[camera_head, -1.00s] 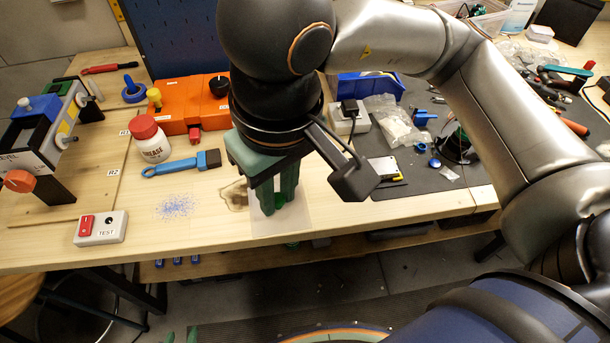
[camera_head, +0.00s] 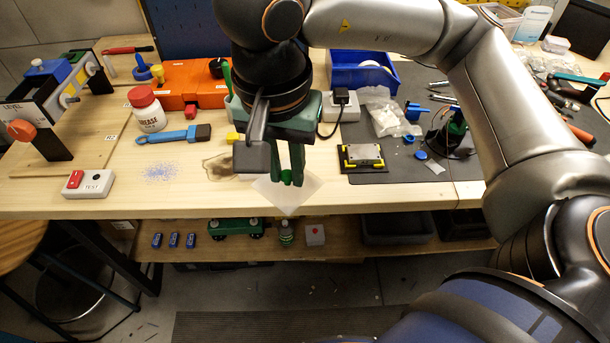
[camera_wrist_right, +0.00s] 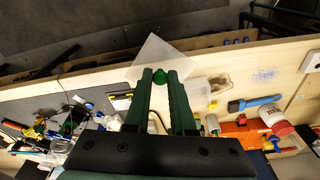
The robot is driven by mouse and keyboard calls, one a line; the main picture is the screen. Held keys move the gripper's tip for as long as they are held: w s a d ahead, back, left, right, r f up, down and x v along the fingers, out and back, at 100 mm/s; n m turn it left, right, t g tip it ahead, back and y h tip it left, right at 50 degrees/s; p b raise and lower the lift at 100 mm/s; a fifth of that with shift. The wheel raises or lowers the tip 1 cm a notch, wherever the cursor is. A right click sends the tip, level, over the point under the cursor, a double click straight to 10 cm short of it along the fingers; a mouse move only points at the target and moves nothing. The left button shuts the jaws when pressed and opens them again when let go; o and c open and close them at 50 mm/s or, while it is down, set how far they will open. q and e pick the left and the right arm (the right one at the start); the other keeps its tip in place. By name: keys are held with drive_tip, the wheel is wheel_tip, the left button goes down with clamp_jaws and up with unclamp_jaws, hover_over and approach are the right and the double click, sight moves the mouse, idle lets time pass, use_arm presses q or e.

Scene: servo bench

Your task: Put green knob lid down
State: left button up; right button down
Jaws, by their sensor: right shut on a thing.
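The lid is a pale, see-through square plate (camera_head: 290,197) with a small green knob (camera_head: 287,177) on top. My right gripper (camera_head: 288,180) points down with its green fingers shut on the knob. In the head view the plate lies across the bench's front edge, one corner reaching past it. In the right wrist view the plate (camera_wrist_right: 160,52) is turned like a diamond beyond the fingertips, with the knob (camera_wrist_right: 160,77) between them. I cannot tell how high it is above the bench. My left gripper is not in view.
A brown stain (camera_head: 221,166) lies left of the gripper. To the right are a grey mat (camera_head: 405,170) and a device on a black base (camera_head: 362,157). A lower shelf shows below.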

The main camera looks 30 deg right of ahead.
drive_tip(key=w+d+f, duration=0.4)
drive_tip(key=w+d+f+p, duration=0.1)
drive_tip(key=w+d+f, duration=0.3)
drive_tip(key=w+d, duration=0.1)
drive_tip(key=shift+w+d+f, duration=0.1)
drive_tip(key=shift+f, duration=0.25)
drive_tip(key=f, duration=0.2)
drive_tip(key=f+p, duration=0.1)
drive_tip(key=f, duration=0.1)
drive_tip(key=shift+w+d, duration=0.35)
drive_tip(key=shift+d, duration=0.05)
drive_tip(key=shift+f, duration=0.15)
drive_tip(key=shift+f+b, duration=0.3)
drive_tip(key=shift+b, duration=0.05)
drive_tip(key=c, duration=0.8)
unclamp_jaws()
drive_tip(key=shift+r, duration=0.15)
drive_tip(key=shift+o, duration=0.2)
